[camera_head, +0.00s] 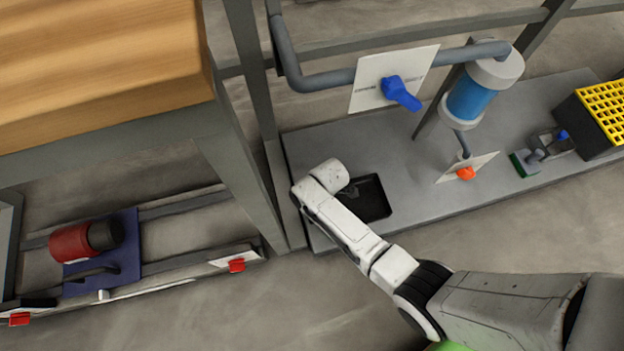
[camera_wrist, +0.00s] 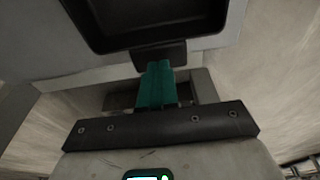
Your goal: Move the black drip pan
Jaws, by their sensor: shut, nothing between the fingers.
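The black drip pan (camera_head: 374,200) lies on the grey base plate (camera_head: 430,185) in the head view, partly covered by my white arm. In the wrist view the pan (camera_wrist: 150,40) fills the top of the picture, with a short black tab (camera_wrist: 172,52) on its near edge. My gripper (camera_wrist: 157,68) has its teal fingers together, with nothing between them. The fingertips overlap the tab in the picture; I cannot tell whether they touch it. In the head view the fingers are hidden behind my arm.
A blue-handled valve (camera_head: 400,92) and a blue filter cylinder (camera_head: 470,98) stand above the base plate. An orange-handled valve (camera_head: 465,173) is right of the pan. A grey frame post (camera_head: 243,170) rises close on the left. A yellow grate (camera_head: 606,105) is far right.

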